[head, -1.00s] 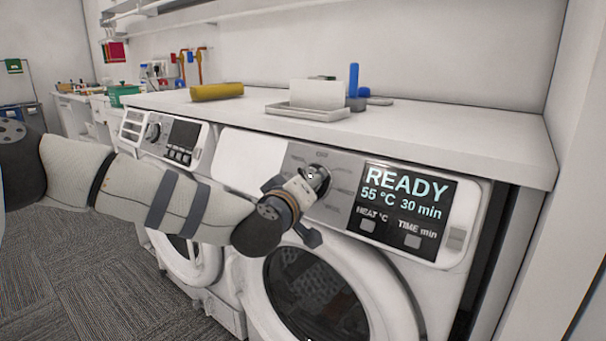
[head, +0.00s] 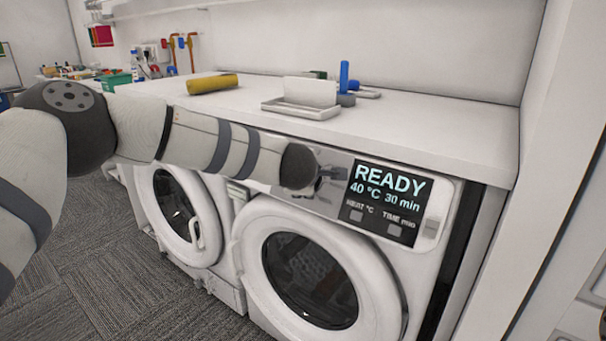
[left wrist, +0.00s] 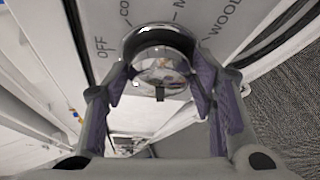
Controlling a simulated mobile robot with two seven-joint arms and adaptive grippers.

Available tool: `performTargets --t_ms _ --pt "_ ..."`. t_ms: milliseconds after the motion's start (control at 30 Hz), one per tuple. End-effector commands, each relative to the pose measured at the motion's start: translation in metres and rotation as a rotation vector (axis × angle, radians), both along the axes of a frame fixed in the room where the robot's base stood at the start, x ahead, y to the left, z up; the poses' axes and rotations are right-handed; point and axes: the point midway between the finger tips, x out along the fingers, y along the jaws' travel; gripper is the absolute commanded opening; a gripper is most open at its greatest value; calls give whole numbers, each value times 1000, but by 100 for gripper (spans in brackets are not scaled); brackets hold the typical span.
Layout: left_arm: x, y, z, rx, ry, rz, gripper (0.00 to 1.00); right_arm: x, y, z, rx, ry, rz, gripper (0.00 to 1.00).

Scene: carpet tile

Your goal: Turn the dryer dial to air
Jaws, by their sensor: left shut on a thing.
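The dryer (head: 245,290) is the right-hand machine under the counter. Its display (head: 388,203) reads READY, 40 °C, 30 min. In the left wrist view the round chrome dial (left wrist: 160,72) sits between the two fingers of my left gripper (left wrist: 160,88), which is shut on it. Labels on the panel (left wrist: 143,16) around the dial include OFF and WOOL; others are partly cut off. In the head view my left arm reaches across from the left and its wrist hides the dial and most of its labels. My right gripper is not in view.
A second machine (head: 160,200) stands to the left. The white counter (head: 440,135) above holds a yellow roll (head: 212,84), a tray (head: 300,110) and a blue object (head: 344,76). A wall (head: 560,130) closes the right side. Carpet (head: 110,280) is clear in front.

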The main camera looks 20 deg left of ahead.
Motion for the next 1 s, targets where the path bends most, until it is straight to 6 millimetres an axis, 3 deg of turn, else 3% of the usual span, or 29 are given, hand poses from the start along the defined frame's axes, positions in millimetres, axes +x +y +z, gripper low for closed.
performTargets --t_ms 500,1000 --pt "4 1 5 -341 122 181 23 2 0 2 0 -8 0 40" --pt "5 2 7 -454 165 242 23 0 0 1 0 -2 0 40"
